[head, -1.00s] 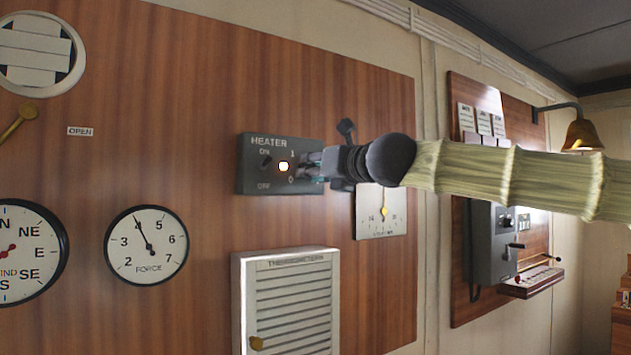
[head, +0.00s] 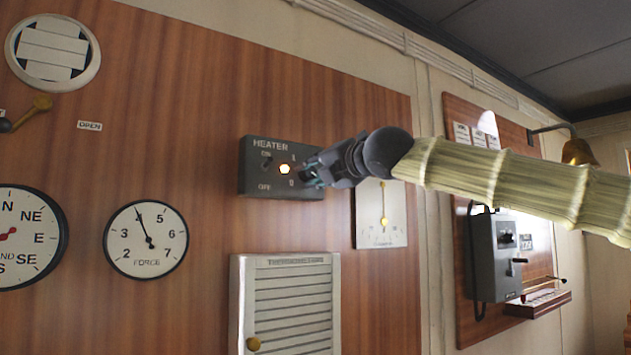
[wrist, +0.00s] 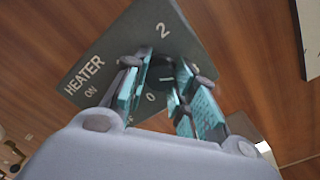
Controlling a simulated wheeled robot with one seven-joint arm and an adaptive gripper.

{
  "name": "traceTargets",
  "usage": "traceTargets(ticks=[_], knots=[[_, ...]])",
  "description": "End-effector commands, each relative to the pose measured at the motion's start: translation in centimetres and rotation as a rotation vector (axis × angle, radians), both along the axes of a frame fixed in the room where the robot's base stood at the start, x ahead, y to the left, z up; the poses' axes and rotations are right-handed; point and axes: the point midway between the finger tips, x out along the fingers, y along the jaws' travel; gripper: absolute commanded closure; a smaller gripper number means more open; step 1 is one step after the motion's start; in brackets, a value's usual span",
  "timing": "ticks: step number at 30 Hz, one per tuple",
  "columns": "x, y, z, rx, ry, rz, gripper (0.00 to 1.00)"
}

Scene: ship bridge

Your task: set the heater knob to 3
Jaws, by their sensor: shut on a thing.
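The heater panel (head: 252,180) is a dark grey box on the wooden wall, with an ON/OFF switch (head: 266,163) and a lit round lamp (head: 284,169). It fills the upper middle of the wrist view (wrist: 120,55), where the marks 2 and 0 can be read. My gripper (head: 310,176) is at the right part of the panel. In the wrist view its teal-padded fingers (wrist: 163,90) are closed around the dark heater knob (wrist: 161,72). The fingers partly hide the knob and nearby marks, so I cannot tell its setting for certain.
A white louvred thermometer cabinet (head: 290,262) is below the panel. A white gauge plate (head: 368,225) is just right of and below my gripper. A force dial (head: 146,240) is at left. A grey telephone box (head: 497,255) and a brass bell (head: 577,151) are farther right.

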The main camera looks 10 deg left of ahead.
Motion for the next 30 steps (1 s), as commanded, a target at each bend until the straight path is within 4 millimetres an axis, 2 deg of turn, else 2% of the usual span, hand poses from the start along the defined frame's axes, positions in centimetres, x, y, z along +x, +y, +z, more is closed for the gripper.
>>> traceTargets(ticks=[19, 20, 23, 24, 30], knots=[[0.01, 0.03, 0.03, 0.039, 0.04, 0.001, 0.97], [0.01, 0.03, 0.02, 0.039, 0.04, 0.001, 0.72], [0.01, 0.04, 0.01, 0.039, 0.039, 0.001, 0.54], [0.01, 0.04, 0.01, 0.039, 0.039, 0.001, 0.5], [0.0, 0.01, 0.01, 0.039, 0.039, 0.001, 0.5]])
